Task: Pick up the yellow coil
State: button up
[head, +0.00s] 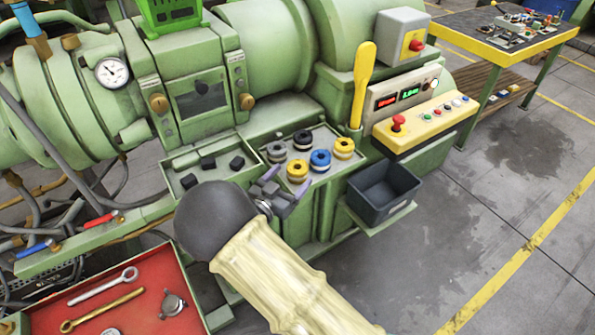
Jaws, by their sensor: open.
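A yellow coil (297,172) lies in the green tray (262,141) on the machine's front ledge. A second yellow coil (344,148) lies farther back and to the right. A blue coil (320,160) sits between them, and two dark grey coils (276,151) (303,140) lie to the left and behind. My gripper (284,184) is open, with its fingers just in front of the nearer yellow coil. I cannot tell whether a finger touches it. My arm hides part of the tray's front.
A left compartment (172,186) holds several black blocks. A dark bin (384,192) stands right of the tray. A yellow paddle-shaped handle (363,80) rises behind, by the control panel (425,115). A red tool tray (160,275) lies front left. Floor at right is clear.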

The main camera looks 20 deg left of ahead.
aim_at(297, 166)
jog(key=shift+w, duration=0.1)
jog(key=x, duration=0.2)
jog(key=p+x, duration=0.1)
jog(key=x, duration=0.1)
jog(key=shift+w+a, duration=0.1)
jog(key=shift+w, duration=0.35)
jog(key=c, duration=1.1)
jog(key=shift+r, duration=0.1)
notch_tip(297, 166, up, 10)
jog(key=shift+f, duration=0.1)
